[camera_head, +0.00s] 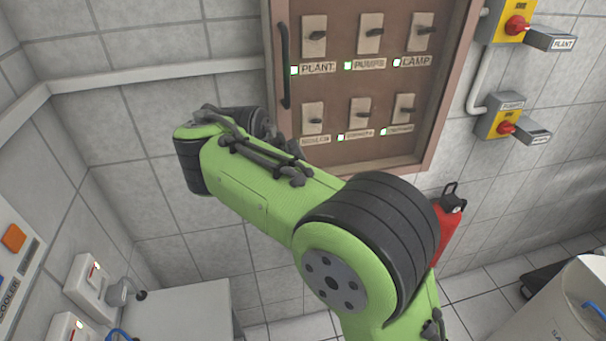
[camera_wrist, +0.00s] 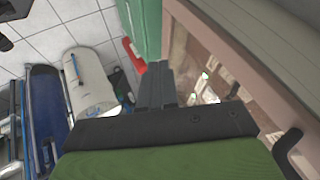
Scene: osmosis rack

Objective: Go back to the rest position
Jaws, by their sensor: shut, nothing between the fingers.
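My green arm is raised across the middle of the head view, bent at a large black-ringed joint. Its far end is close in front of the brown switch cabinet, and the fingers are hidden there. In the wrist view my gripper (camera_wrist: 158,85) is shut and empty, its dark fingers pressed together. The cabinet (camera_head: 437,120) hangs on the tiled wall with two rows of switches and lit labels. In the wrist view the cabinet frame (camera_wrist: 225,50) runs close to the right of my fingers.
A red extinguisher (camera_head: 447,215) stands right of my arm. Yellow isolator boxes (camera_head: 497,118) are on the right wall. A white tank (camera_head: 570,305) is at lower right. A cabinet handle (camera_head: 284,65) sticks out. A pale bench (camera_head: 185,312) is at lower left.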

